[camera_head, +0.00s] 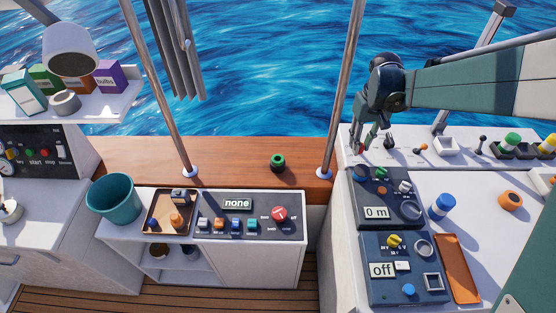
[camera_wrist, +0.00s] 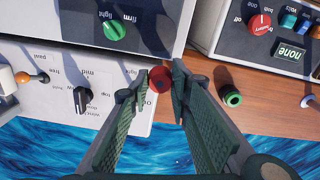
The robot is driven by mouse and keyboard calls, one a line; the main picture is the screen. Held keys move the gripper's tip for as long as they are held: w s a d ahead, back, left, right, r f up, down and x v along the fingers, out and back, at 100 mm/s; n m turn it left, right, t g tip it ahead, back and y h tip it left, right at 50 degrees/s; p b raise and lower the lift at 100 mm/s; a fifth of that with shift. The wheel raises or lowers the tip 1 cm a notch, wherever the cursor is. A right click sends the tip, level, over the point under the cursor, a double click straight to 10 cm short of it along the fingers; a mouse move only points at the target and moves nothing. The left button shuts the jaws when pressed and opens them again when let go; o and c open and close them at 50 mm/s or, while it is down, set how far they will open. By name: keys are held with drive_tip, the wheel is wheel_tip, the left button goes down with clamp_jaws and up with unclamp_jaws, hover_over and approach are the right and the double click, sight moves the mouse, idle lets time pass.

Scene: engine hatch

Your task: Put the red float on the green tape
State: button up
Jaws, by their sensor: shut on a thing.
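The red float (camera_wrist: 159,78) is a small round red thing between the fingertips of my gripper (camera_wrist: 160,84) in the wrist view. My gripper is shut on it. In the head view my gripper (camera_head: 364,139) is over the far left part of the white right console, and only a bit of red shows at its tips. The green tape (camera_head: 277,161) is a dark-centred green roll on the wooden ledge, to the left of my gripper. It also shows in the wrist view (camera_wrist: 231,95), right of the fingers and apart from the float.
A metal pole (camera_head: 343,95) rises from the ledge between the tape and my gripper. The wooden ledge (camera_head: 235,155) around the tape is clear. Switch panels (camera_head: 385,208) and a blue-capped jar (camera_head: 442,205) are on the right console.

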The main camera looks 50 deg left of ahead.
drive_tip(key=s+a+r, duration=0.3)
drive_tip(key=s+a, duration=0.5)
drive_tip(key=a, duration=0.2)
drive_tip(key=s+a+f+n, duration=0.1)
drive_tip(key=a+f+n, duration=0.2)
drive_tip(key=a+n, duration=0.3)
drive_tip(key=s+a+f+n, duration=0.1)
drive_tip(key=a+f+n, duration=0.3)
drive_tip(key=n, duration=0.6)
drive_tip(key=s+a+f+n+p, duration=0.1)
drive_tip(key=a+f+n, duration=0.3)
drive_tip(key=a+n, duration=0.5)
drive_tip(key=shift+s+f, duration=0.25)
drive_tip(key=shift+s, duration=0.35)
hover_over(278, 158)
drive_tip(key=shift+f, duration=3.1)
drive_tip(key=shift+f, duration=0.15)
drive_tip(key=shift+f, duration=1.75)
